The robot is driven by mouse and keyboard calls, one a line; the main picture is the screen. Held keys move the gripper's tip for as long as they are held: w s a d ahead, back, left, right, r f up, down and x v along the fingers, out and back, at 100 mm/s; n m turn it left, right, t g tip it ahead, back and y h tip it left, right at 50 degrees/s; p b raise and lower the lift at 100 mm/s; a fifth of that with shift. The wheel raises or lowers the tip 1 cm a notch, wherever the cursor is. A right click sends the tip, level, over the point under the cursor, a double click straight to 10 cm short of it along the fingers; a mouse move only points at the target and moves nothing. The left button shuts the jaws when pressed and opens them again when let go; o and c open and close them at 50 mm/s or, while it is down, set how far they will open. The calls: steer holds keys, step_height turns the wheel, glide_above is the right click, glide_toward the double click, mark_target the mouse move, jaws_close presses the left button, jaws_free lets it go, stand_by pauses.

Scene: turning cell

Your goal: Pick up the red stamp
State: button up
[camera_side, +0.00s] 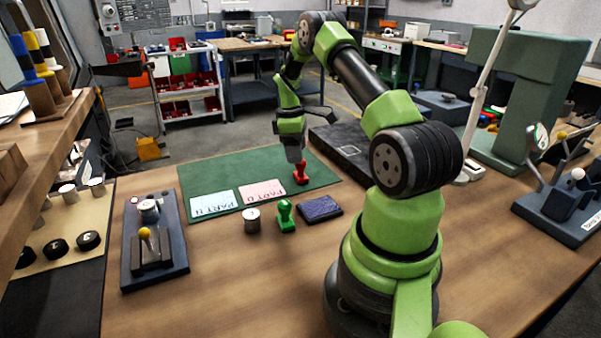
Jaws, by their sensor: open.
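The red stamp (301,175) stands upright on the green mat (203,178), at the right end of the pink card (262,192). My gripper (295,158) is just above and slightly left of the stamp's top, pointing down. Its jaws are open, but the fingers are small and I cannot tell whether they reach around the stamp's handle.
A green stamp (286,215), a metal cylinder (251,220) and a dark blue pad (320,209) stand in front of the mat. A light blue card (212,204) lies left. A dark fixture (153,265) is at left, a black box (343,145) behind right. The front wood is clear.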

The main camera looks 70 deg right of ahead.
mark_target(300, 171)
steer(key=f, duration=0.2)
steer(key=s+f, duration=0.1)
steer(key=f, duration=0.1)
steer(key=shift+d+f, duration=0.1)
steer(key=shift+f, duration=0.25)
steer(key=c, duration=1)
